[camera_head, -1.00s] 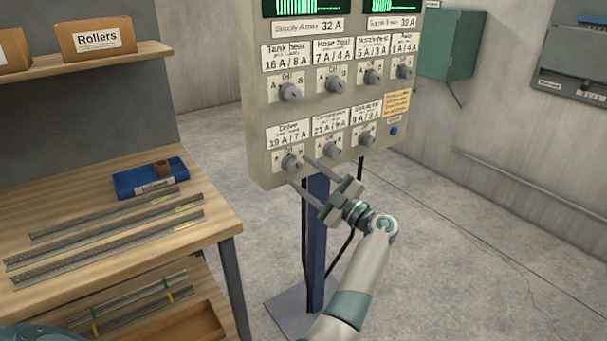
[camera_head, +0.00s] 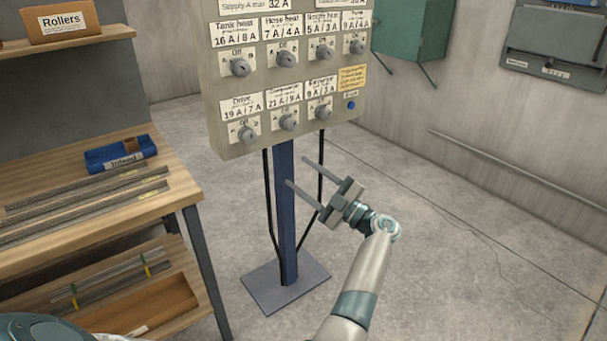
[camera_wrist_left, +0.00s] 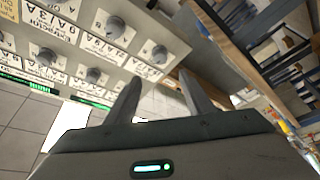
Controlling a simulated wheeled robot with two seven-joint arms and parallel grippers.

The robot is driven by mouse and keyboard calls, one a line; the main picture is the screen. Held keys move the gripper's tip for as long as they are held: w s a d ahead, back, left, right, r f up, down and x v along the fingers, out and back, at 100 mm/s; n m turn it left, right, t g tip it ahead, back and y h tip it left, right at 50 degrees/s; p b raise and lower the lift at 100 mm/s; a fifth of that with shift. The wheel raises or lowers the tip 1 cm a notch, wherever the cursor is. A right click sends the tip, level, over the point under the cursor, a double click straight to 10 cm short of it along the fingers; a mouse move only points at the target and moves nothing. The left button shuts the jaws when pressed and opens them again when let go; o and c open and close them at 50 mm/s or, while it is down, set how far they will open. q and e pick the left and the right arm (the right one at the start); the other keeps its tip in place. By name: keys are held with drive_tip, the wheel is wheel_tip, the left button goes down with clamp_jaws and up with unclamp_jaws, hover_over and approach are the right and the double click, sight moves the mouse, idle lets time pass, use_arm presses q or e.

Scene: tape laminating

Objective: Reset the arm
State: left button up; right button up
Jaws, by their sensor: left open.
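My left gripper (camera_head: 297,171) is open and empty. In the head view it shows below the control panel's (camera_head: 232,145) lower edge, by the blue post. Its two fingers point up and left and appear clear of the knobs. The Drive knob (camera_head: 247,134), compressor knob (camera_head: 288,122) and a third knob (camera_head: 322,112) form the panel's lower row. In the left wrist view, the open fingers (camera_wrist_left: 158,80) have nothing between them, and several panel knobs (camera_wrist_left: 115,28) show beyond them. My right gripper is not in view.
The panel stands on a blue post (camera_head: 285,210) with a flat base plate (camera_head: 285,285). A wooden workbench (camera_head: 178,185) at left holds metal strips and a blue tray (camera_head: 120,154). A teal box (camera_head: 412,30) hangs on the back wall. Floor right of my arm is clear.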

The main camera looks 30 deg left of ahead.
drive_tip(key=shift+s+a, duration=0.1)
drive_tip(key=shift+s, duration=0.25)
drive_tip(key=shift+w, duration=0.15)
